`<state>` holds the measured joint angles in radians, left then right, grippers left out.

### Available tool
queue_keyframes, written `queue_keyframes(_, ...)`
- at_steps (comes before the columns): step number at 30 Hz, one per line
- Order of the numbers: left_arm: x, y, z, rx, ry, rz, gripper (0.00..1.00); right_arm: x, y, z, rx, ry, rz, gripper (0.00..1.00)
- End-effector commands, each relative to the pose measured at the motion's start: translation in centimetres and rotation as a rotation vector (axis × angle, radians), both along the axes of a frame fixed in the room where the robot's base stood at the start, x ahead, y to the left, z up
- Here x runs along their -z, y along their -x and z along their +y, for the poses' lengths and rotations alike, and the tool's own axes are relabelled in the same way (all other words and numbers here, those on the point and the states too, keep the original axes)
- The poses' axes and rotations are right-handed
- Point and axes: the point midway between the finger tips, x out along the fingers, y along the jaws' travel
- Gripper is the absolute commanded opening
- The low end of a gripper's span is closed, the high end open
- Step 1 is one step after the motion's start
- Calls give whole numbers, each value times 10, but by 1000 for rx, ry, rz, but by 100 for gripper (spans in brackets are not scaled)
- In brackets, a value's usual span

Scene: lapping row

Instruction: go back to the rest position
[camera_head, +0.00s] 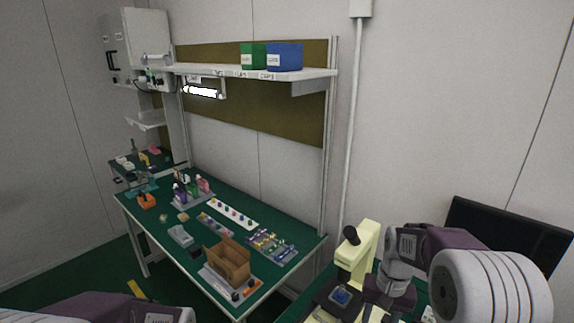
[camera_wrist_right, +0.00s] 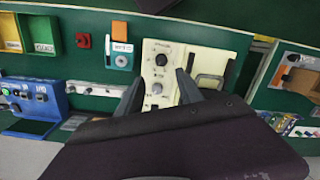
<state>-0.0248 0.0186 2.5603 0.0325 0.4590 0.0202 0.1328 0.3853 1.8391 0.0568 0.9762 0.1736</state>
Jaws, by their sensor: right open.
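My right arm comes in from the right in the head view, and its gripper (camera_head: 388,290) is over the cream-coloured microscope-like device (camera_head: 368,240). In the right wrist view my right gripper (camera_wrist_right: 158,85) is open, its two dark fingers apart with nothing held between them. Below the fingers lies a cream panel (camera_wrist_right: 205,52) with dark knobs and a handle. My left arm shows only as a part at the bottom left of the head view; its gripper is out of the picture.
A green workbench (camera_head: 150,222) carries a brown box (camera_head: 228,262), bottles and trays. A shelf (camera_head: 250,74) above holds green (camera_head: 253,56) and blue bins (camera_head: 285,57). A dark monitor (camera_head: 505,235) stands at right. The wrist view shows a blue device (camera_wrist_right: 38,100) and a teal device (camera_wrist_right: 120,55).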

Motion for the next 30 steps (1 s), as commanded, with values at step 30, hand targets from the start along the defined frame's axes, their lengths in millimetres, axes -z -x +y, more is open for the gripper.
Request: queue_keyframes(30,0,0,0,0,0,0,34,35,116,43,-313,47,-166,44)
